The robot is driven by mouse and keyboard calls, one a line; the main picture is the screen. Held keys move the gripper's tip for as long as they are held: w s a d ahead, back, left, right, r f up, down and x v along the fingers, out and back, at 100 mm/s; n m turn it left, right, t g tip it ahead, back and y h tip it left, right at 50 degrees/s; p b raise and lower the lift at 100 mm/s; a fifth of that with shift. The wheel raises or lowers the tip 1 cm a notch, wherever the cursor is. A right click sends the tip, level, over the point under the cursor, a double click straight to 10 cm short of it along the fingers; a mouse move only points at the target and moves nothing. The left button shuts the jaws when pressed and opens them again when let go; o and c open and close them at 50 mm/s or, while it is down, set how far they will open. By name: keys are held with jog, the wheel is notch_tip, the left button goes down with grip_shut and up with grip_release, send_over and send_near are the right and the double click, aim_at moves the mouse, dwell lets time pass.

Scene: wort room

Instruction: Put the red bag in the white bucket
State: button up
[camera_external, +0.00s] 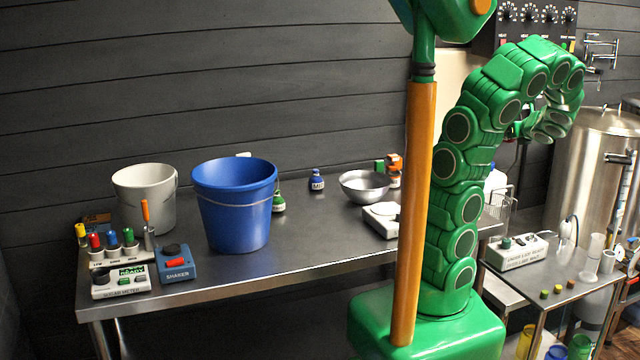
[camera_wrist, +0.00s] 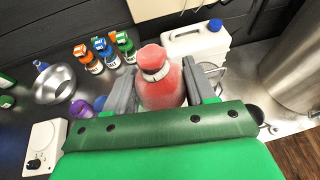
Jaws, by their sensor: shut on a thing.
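The red bag (camera_wrist: 160,88) is a pale red, bottle-shaped bundle with a narrow whitish band at its neck. In the wrist view it sits between the two grey fingers of my gripper (camera_wrist: 162,78), which is shut on it. In the external view the end of my arm curls over at the upper right; the gripper and bag are hidden or too unclear there. The white bucket (camera_external: 146,200) stands upright at the far left of the steel table, well away from my arm. Its inside is mostly hidden.
A blue bucket (camera_external: 234,208) stands right of the white one on the steel table (camera_external: 310,240). A shaker (camera_external: 174,264), a sugar meter (camera_external: 120,283) and colored bottles (camera_external: 112,240) are in front. A metal bowl (camera_external: 365,187) stands further right. A white jug (camera_wrist: 196,46) is beyond the bag.

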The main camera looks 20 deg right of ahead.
jog(key=s+d+f+m+h, duration=0.1)
jog(key=s+d+m+h, duration=0.15)
jog(key=s, duration=1.15)
jog(key=g, duration=0.1)
send_over(547, 265)
notch_tip(547, 265, down, 20)
jog(key=f, duration=0.1)
jog(key=shift+m+h, duration=0.25)
jog(key=shift+h, duration=0.2)
jog(key=shift+d+f, duration=0.1)
jog(key=shift+f, duration=4.35)
jog(key=shift+f, duration=0.1)
jog(key=o, duration=1)
jog(key=shift+o, duration=0.2)
jog(key=v, duration=1.2)
